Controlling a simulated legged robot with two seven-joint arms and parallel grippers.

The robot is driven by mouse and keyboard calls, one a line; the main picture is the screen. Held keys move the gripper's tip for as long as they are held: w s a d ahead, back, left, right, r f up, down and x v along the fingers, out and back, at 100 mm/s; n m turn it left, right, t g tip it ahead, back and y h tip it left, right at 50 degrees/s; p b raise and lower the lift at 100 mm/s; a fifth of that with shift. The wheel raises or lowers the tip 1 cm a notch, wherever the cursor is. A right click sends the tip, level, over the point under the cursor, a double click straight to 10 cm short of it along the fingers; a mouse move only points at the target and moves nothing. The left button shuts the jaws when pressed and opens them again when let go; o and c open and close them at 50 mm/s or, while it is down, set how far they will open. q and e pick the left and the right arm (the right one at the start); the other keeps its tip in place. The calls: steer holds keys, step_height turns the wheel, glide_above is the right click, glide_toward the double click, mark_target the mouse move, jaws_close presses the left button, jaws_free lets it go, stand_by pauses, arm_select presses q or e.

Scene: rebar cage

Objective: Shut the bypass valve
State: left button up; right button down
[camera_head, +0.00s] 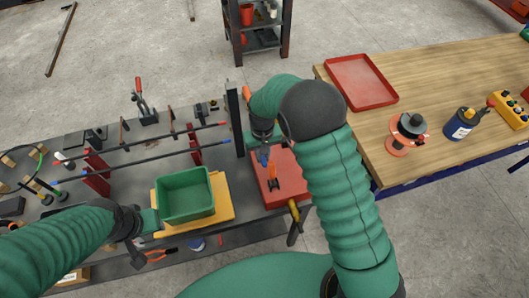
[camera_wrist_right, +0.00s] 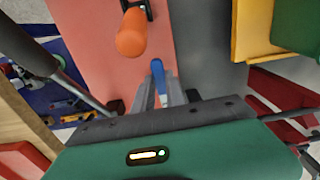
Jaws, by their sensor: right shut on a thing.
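My right gripper (camera_head: 263,152) is over the red board at the right end of the bench. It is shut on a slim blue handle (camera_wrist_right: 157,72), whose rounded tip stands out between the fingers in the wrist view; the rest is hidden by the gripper. An orange handle (camera_wrist_right: 131,38) in a black holder is on the red board (camera_wrist_right: 88,22), apart from the fingers; it also shows in the head view (camera_head: 273,178). I cannot tell which part is the bypass valve. My left gripper (camera_head: 148,222) is beside the green bin (camera_head: 186,196); its fingers are unclear.
The green bin stands on a yellow tray (camera_head: 225,213). Bars and red uprights (camera_head: 96,175) cross the grey bench at left. A yellow part (camera_head: 294,211) sticks out at the bench's front edge. A wooden table (camera_head: 430,75) at right carries a red tray (camera_head: 361,82) and a spool (camera_head: 407,131).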

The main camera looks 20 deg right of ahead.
steer(key=shift+w+a+r, duration=0.1)
steer(key=shift+w, duration=0.05)
stand_by(0.4)
steer(key=c, duration=1.4)
jaws_free()
steer(key=shift+o, duration=0.2)
step_height(320, 180, up, 17)
steer(key=shift+f+b, duration=0.2)
steer(key=shift+b, duration=0.2)
steer(key=s+d+f+t, duration=0.1)
steer(key=s+f, duration=0.3)
steer(key=s, duration=0.4)
steer(key=s+d+f+t, duration=0.1)
steer(key=s+d+f, duration=0.2)
steer(key=s, duration=0.6)
steer(key=shift+s+f+t, duration=0.25)
steer(key=shift+f+t, duration=0.05)
steer(key=shift+f, duration=0.05)
